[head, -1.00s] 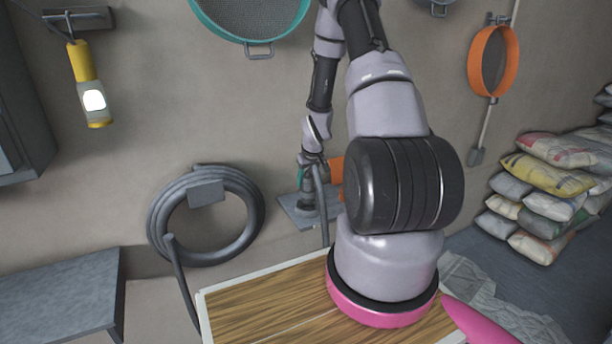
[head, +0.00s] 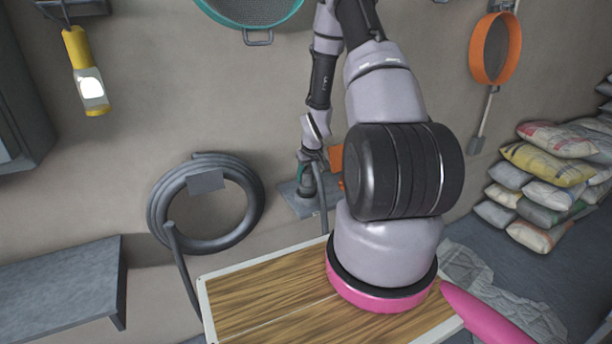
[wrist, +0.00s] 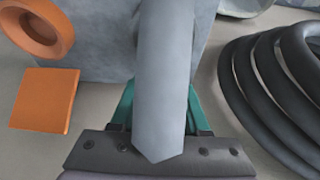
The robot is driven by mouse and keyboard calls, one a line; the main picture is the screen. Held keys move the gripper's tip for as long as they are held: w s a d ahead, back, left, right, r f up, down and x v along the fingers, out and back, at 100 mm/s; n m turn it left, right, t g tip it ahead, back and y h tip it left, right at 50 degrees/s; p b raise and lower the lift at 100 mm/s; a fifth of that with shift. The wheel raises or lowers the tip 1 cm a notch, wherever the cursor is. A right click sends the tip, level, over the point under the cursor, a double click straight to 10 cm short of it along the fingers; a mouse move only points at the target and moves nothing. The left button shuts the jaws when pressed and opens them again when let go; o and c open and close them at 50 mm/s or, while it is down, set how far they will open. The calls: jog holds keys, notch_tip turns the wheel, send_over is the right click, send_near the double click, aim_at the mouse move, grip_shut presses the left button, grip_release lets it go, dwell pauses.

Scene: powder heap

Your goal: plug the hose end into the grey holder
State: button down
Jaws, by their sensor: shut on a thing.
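My gripper (head: 304,172) is at the far end of my arm, in front of the wall. In the wrist view its green fingers (wrist: 160,108) are shut on the grey hose (wrist: 163,70), which runs up the middle of the picture. The hose hangs below the gripper in the head view (head: 322,205). A flat grey plate (head: 288,198) lies behind and below the gripper. A pale grey block (wrist: 95,45) stands behind the hose in the wrist view; I cannot tell whether it is the holder.
A dark hose coil (head: 160,205) hangs on the wall, left of the gripper; it also shows in the wrist view (wrist: 275,85). An orange ring (wrist: 38,42) and orange square (wrist: 45,100) are close by at left. A wooden-topped table (head: 260,300) stands in front. Sacks (head: 550,175) are piled at right.

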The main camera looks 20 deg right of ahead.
jog(key=shift+f, duration=0.4)
dwell(0.4)
jog(key=shift+c, duration=1.5)
grip_release()
jog(key=v, duration=1.1)
jog(key=s+a+r+m+t, duration=0.1)
jog(key=s+a+r, duration=0.1)
jog(key=r, duration=0.6)
jog(key=s+a+r, duration=0.3)
jog(key=r, duration=0.5)
jog(key=s+a+r+m+t, duration=0.1)
jog(key=s+a+r, duration=0.1)
jog(key=r, duration=0.7)
jog(key=s+a+r, duration=0.2)
jog(key=s+r, duration=0.2)
jog(key=s, duration=0.2)
jog(key=s+a+r+m+y, duration=0.1)
jog(key=s+a+r, duration=0.2)
jog(key=s, duration=0.3)
jog(key=s+a+r+m+t+y, duration=0.1)
jog(key=s+a+r, duration=0.2)
jog(key=s+r, duration=0.1)
jog(key=shift+s+a+r, duration=0.2)
jog(key=shift+s+r, duration=0.15)
jog(key=shift+s, duration=0.55)
